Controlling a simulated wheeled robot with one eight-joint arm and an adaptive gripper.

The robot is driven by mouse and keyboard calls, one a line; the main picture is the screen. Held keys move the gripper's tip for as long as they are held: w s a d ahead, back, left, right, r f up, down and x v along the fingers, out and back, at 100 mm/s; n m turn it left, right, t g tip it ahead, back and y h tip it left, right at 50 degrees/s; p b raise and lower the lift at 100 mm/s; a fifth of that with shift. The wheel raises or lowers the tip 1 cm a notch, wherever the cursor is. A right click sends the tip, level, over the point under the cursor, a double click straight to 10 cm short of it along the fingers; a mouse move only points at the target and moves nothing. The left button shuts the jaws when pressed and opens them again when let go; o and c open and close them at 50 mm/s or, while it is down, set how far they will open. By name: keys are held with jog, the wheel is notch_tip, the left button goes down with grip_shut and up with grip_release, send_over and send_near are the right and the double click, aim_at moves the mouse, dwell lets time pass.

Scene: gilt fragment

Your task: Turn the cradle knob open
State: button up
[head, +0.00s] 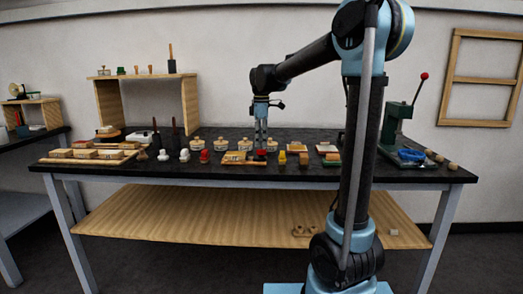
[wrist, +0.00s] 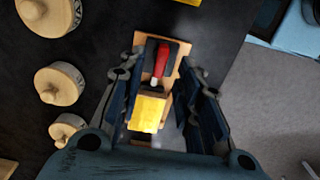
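A small wooden board, likely the cradle (wrist: 174,112), lies on the black bench top. A red handle that looks like its knob (wrist: 161,62) sits on a dark plate at its far end. A yellow block (wrist: 147,113) sits on the near end. My gripper (wrist: 163,68) is open, pointing down above the board, with one finger on each side of the red handle in the picture. No contact is visible. In the head view my gripper (head: 261,144) is over the middle of the bench, close above the wooden cradle (head: 238,158) and its red part (head: 261,153).
Round wooden discs (wrist: 60,84) stand in a row left of the board. Stamps (head: 281,158), a green press (head: 393,125) and a wooden shelf (head: 190,105) stand on the bench (head: 130,175).

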aim_at(261, 153)
jog(key=shift+f, duration=2)
grip_shut()
